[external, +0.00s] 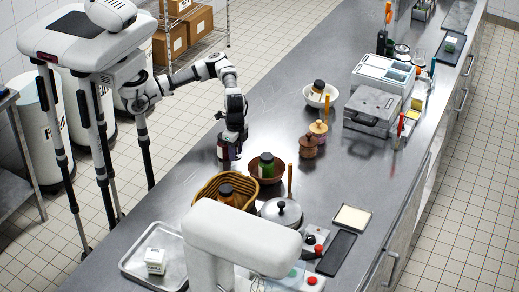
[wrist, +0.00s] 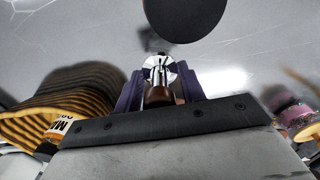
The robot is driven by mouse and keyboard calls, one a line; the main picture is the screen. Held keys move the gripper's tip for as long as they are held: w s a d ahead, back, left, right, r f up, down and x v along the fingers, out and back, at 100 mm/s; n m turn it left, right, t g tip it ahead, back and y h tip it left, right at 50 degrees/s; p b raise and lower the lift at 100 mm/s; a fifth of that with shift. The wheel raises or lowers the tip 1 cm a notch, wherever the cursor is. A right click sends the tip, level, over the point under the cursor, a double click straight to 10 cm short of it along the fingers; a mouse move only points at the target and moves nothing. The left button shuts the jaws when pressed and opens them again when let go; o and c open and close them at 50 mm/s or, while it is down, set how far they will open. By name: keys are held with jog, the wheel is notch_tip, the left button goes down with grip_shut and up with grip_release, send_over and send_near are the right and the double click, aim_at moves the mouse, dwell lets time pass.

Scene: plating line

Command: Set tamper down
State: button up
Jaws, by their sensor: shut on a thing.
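My gripper (external: 229,150) is low over the steel counter, left of the wooden bowl, in the external view. In the wrist view its dark purple fingers (wrist: 160,82) are shut around the tamper (wrist: 158,94), which shows a brown handle and a shiny metal part between them. The tamper's lower end is hard to make out, and I cannot tell whether it touches the counter. A dark round shape (wrist: 185,14) lies beyond the fingers at the top of the wrist view; I cannot tell what it is.
The wicker basket (external: 206,190) with a jar stands in front of the gripper. The counter (external: 262,110) behind the gripper is clear.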

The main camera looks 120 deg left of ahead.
jog(key=shift+a, duration=0.35)
jog(key=w+a+r+n+p, duration=0.2)
jog(key=w+a+r+n, duration=0.45)
jog(key=w+n, duration=0.3)
notch_tip(320, 180, up, 9)
jog(key=n, duration=0.9)
send_over(289, 157)
jog(key=shift+m, duration=0.25)
notch_tip(289, 157, down, 20)
jog(key=p, duration=0.3)
jog(key=shift+r, duration=0.1)
jog(key=o, duration=1)
jog(key=shift+w, duration=0.1)
